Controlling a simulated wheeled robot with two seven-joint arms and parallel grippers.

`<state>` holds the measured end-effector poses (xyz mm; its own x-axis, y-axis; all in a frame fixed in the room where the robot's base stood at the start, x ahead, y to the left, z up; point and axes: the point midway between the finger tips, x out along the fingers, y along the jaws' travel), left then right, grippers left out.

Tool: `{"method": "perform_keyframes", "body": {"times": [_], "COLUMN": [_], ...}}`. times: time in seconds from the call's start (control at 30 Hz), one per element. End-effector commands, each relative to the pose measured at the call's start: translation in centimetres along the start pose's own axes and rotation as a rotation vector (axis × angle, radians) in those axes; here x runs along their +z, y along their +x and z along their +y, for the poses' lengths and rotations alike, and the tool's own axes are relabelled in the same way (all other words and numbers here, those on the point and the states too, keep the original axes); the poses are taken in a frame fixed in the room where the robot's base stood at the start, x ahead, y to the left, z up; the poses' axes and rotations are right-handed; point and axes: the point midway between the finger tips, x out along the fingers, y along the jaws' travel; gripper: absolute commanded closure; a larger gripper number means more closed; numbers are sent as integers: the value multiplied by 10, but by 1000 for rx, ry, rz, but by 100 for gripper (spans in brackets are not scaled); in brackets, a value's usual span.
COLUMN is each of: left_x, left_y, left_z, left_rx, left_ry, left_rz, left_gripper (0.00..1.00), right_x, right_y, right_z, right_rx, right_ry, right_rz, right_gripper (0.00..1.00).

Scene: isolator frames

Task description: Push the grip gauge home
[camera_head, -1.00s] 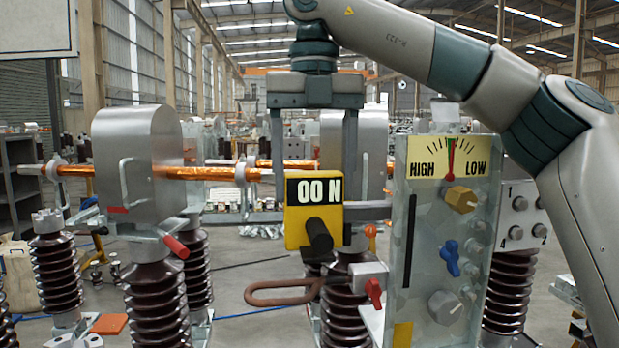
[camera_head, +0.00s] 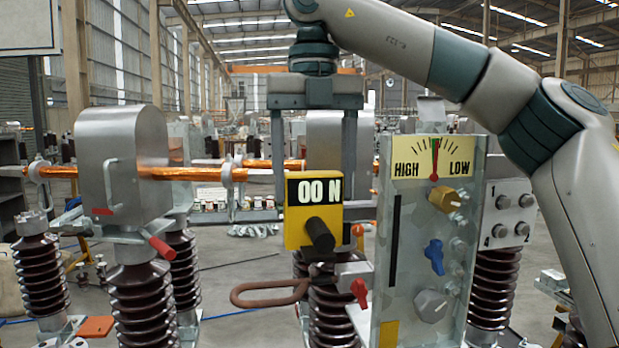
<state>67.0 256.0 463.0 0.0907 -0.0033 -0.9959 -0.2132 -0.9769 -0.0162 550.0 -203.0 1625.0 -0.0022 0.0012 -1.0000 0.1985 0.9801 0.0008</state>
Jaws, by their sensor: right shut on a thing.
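The grip gauge (camera_head: 297,234) is a yellow box with a dark display reading "00 N" and a black round stub on its front. My right gripper (camera_head: 314,180) comes down from above, its two long grey fingers on either side of the gauge. It is shut on the gauge, which hangs upright in the air. The lower finger ends are partly hidden behind the gauge. My left gripper is not in view.
Close to the right stands a grey panel (camera_head: 405,270) with a HIGH/LOW dial, its needle near the middle, and several knobs. A brown loop handle (camera_head: 270,293) sits below the gauge. A metal housing (camera_head: 124,150) with a copper-coloured bar (camera_head: 200,173) stands on ribbed insulators at left.

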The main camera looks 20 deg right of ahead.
Motion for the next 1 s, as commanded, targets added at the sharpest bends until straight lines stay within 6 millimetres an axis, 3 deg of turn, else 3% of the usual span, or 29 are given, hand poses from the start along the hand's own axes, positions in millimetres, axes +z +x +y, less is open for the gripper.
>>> {"method": "perform_keyframes", "body": {"times": [1.0], "left_x": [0], "left_y": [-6], "left_z": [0], "left_rx": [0], "left_ry": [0], "left_rz": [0], "left_gripper": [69], "right_x": [0], "right_y": [-2], "right_z": [-21], "right_rx": [1], "right_ry": [0], "right_rz": [-2], "right_gripper": [86]}}
